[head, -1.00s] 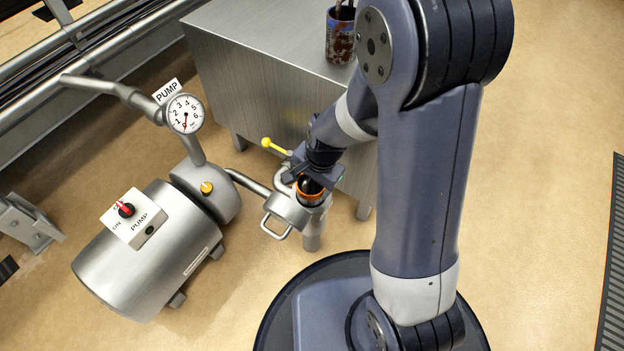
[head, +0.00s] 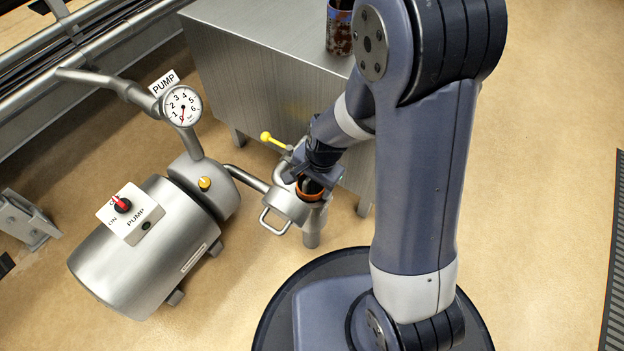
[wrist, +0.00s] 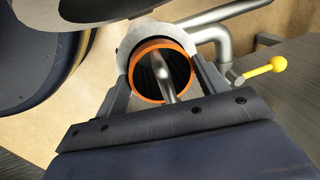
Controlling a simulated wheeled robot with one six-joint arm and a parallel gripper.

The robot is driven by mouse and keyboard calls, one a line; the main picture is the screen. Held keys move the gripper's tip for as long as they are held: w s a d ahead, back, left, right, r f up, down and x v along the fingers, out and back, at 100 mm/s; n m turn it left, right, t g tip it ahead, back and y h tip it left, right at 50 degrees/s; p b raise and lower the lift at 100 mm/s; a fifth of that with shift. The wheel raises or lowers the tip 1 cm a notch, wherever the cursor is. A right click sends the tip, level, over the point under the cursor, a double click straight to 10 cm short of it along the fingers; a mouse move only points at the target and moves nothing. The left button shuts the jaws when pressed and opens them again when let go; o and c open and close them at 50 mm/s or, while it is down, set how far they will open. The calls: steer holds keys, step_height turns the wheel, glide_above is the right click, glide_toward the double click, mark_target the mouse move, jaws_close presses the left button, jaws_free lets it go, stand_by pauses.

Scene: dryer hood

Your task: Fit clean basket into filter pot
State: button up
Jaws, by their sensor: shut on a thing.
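The clean basket (wrist: 138,84) has an orange rim, a dark inside and a grey bar across its mouth. In the wrist view it sits between the two fingers of my gripper (wrist: 160,72), which is shut on it. In the head view the basket's orange rim (head: 311,195) shows at the mouth of the steel filter pot (head: 286,204), below my gripper (head: 313,183). The basket's lower part is hidden, so I cannot tell how deep it sits. The pot's pale rim (wrist: 131,40) shows behind the basket in the wrist view.
A yellow-knobbed lever (head: 266,137) stands beside the pot. A steel pump (head: 150,250) with a gauge (head: 182,106) is to the left. A steel cabinet (head: 265,85) stands behind, with a brown-stained canister (head: 340,32) on top. Open floor lies to the right.

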mark_target(318, 189)
steer(key=shift+f, duration=0.4)
steer(key=o, duration=1)
steer(key=shift+s, duration=0.1)
steer(key=shift+o, duration=0.2)
step_height(318, 189, up, 11)
steer(key=s+d+p, duration=0.1)
steer(key=p, duration=0.4)
steer(key=shift+d, duration=0.25)
steer(key=shift+f, duration=0.1)
steer(key=f+b, duration=0.2)
steer(key=f, duration=0.1)
steer(key=a+f+b, duration=0.1)
steer(key=f+b, duration=0.1)
steer(key=f, duration=0.2)
steer(key=w+f+b, duration=0.1)
steer(key=f, duration=0.3)
steer(key=shift+w+a+f+b, duration=0.1)
steer(key=shift+a+b, duration=0.2)
steer(key=shift+b, duration=0.1)
steer(key=shift+r+p, duration=0.5)
steer(key=shift+r, duration=0.1)
steer(key=shift+d, duration=0.1)
